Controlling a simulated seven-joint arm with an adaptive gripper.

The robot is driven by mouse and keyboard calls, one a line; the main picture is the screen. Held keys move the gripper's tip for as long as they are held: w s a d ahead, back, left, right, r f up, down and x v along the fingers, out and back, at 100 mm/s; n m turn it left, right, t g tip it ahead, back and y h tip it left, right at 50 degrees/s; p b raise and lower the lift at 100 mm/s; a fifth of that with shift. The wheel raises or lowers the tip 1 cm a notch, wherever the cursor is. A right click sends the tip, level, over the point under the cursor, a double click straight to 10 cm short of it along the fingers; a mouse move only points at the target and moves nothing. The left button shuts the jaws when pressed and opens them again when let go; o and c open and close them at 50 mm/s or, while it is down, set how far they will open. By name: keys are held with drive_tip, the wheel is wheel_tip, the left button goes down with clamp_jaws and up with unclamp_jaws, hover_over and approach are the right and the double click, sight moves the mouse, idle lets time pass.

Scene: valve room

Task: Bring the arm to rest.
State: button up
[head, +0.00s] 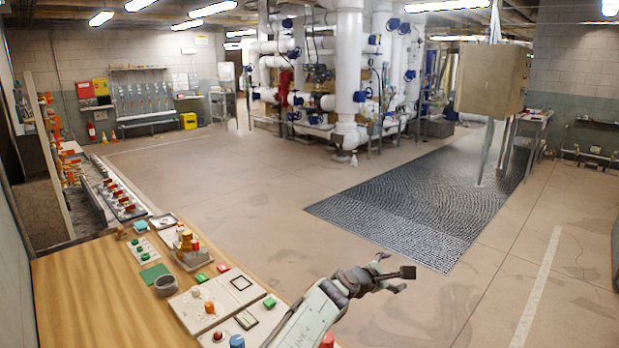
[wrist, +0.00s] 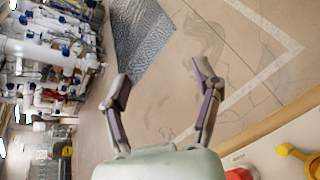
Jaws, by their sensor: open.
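My gripper (head: 393,272) is at the end of my arm, which reaches in from the bottom of the head view past the right edge of the wooden bench. The gripper is open and empty, held over open floor. In the wrist view my gripper (wrist: 164,100) shows its two fingers spread wide, with only bare floor between them.
A dark textured mat (head: 400,225) lies on the floor. White pipework (head: 348,80) stands behind.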

drive_tip(key=s+d+m+g+y, duration=0.25)
drive_tip(key=s+d+m, duration=0.2)
drive_tip(key=s, duration=0.25)
drive_tip(key=s+d+m+g+y, duration=0.1)
drive_tip(key=s+d+m+y, duration=0.3)
drive_tip(key=s, duration=0.3)
drive_tip(key=s+a+r+m+y, duration=0.3)
drive_tip(key=s+a+r+m, duration=0.1)
drive_tip(key=s+a, duration=0.85)
drive_tip(key=s+a+f+m+g, duration=0.2)
drive_tip(key=s+f+g, duration=0.1)
drive_tip(key=s, duration=0.6)
drive_tip(key=s+a+f+m+g, duration=0.3)
drive_tip(key=s, duration=0.6)
drive_tip(key=shift+s+f+g, duration=0.3)
drive_tip(key=shift+f+g, duration=0.05)
drive_tip(key=shift+y, duration=0.25)
